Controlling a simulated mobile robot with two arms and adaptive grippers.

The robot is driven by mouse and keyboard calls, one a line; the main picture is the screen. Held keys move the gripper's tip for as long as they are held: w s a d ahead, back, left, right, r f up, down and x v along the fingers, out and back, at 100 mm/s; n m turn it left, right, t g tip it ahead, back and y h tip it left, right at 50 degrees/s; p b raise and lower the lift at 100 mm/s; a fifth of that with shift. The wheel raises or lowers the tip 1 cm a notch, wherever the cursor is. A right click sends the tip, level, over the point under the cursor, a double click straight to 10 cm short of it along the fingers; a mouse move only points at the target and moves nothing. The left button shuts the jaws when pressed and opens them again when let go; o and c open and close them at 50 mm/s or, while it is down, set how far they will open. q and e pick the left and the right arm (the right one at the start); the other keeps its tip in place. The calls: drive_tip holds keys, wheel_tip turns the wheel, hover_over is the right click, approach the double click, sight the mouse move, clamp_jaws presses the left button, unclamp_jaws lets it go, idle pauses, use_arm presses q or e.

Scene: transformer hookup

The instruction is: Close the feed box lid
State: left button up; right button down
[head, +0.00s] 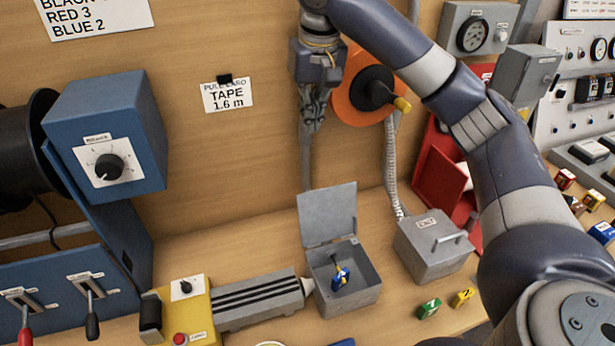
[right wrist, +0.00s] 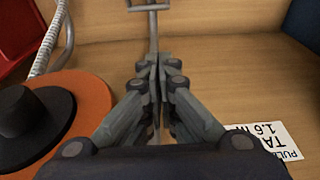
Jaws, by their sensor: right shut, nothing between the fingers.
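The open grey feed box (head: 345,298) stands on the bench, and its lid (head: 328,214) is raised upright at the back. A blue tagged piece with a yellow-and-dark part (head: 341,276) lies inside the box. My right gripper (head: 308,128) points down, above and behind the lid near the back panel, apart from the lid. Its fingers (right wrist: 157,68) are shut and empty in the right wrist view. A thin grey rod (head: 306,165) runs down from behind the gripper toward the lid. My left gripper is not in view.
A closed grey box with a handle (head: 433,250) stands to the right, with a flexible conduit (head: 391,170) rising from it. An orange reel (head: 358,98) is beside the gripper. A grey slotted block (head: 258,299) sits left of the box. Small coloured blocks (head: 429,309) lie at front right.

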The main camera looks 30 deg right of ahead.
drive_tip(key=x, duration=1.8)
drive_tip(key=shift+f+p, duration=0.3)
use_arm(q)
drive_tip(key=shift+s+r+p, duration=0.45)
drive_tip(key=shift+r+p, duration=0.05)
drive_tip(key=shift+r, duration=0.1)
use_arm(e)
drive_tip(key=s, duration=0.1)
drive_tip(key=s+r, duration=0.1)
drive_tip(key=s, duration=0.1)
drive_tip(key=shift+s+a+r, duration=0.15)
drive_tip(key=shift+a+r, duration=0.1)
drive_tip(key=shift+a, duration=0.15)
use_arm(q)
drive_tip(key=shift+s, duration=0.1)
